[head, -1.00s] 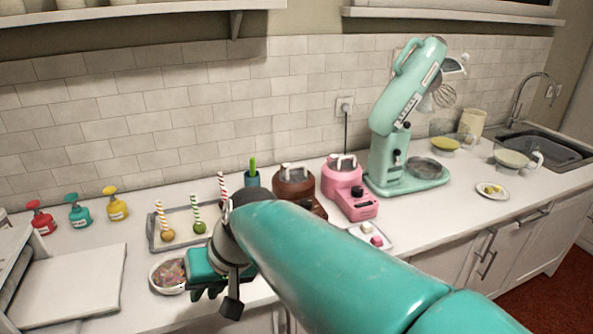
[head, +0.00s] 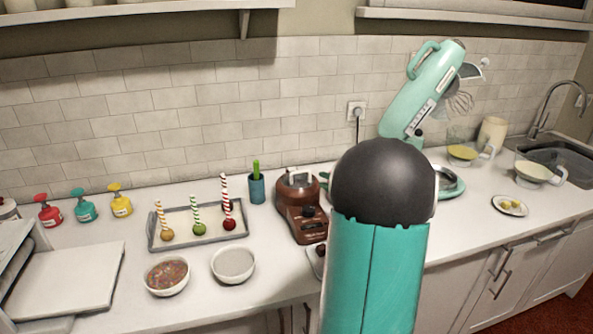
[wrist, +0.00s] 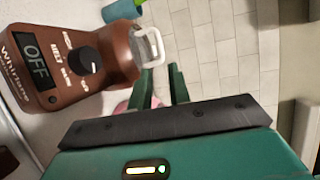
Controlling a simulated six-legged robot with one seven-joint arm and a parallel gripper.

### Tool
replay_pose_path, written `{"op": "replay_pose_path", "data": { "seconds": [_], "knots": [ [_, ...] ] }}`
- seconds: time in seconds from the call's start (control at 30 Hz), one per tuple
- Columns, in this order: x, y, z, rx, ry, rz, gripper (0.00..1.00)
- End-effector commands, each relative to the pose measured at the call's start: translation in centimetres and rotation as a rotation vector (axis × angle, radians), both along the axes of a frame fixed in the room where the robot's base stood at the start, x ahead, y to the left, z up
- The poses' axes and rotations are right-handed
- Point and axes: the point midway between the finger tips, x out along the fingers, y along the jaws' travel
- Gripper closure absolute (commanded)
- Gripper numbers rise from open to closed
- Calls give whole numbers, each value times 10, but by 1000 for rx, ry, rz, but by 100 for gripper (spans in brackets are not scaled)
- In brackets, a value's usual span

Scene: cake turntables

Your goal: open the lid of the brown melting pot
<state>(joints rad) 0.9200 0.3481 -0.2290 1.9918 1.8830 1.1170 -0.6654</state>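The brown melting pot (head: 300,226) stands on the counter, left of my arm in the head view. Its lid (head: 282,184) is on, with a pale loop handle (head: 299,177) on top. In the wrist view the pot (wrist: 120,62) lies at upper left, its panel reading OFF and MELT beside a black knob. The handle (wrist: 161,42) is just above the fingertips in the picture. My gripper (wrist: 160,76) is open, its two green fingers apart with nothing held between them. It appears clear of the handle. My arm hides the gripper in the head view.
A pink surface (wrist: 154,102) shows behind my fingers. A teal cup (head: 257,188) stands left of the pot, then a tray (head: 160,243) of cake pops. Two bowls (head: 232,278) (head: 150,286) sit in front. A teal mixer (head: 424,90) rises behind my arm.

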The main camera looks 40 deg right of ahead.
Motion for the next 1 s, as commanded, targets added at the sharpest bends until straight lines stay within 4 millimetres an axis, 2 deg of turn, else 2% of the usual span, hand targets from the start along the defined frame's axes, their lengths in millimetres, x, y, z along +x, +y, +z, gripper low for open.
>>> {"op": "replay_pose_path", "data": {
  "seconds": [0.4, 0.6, 0.8, 1.0],
  "knots": [
    [79, -7, -13, 1, 1, 8, 81],
    [113, -12, -19, 0, 2, 7, 81],
    [128, -14, -21, 0, 0, 7, 81],
    [129, -14, -21, 0, 1, 6, 81]
  ]
}}
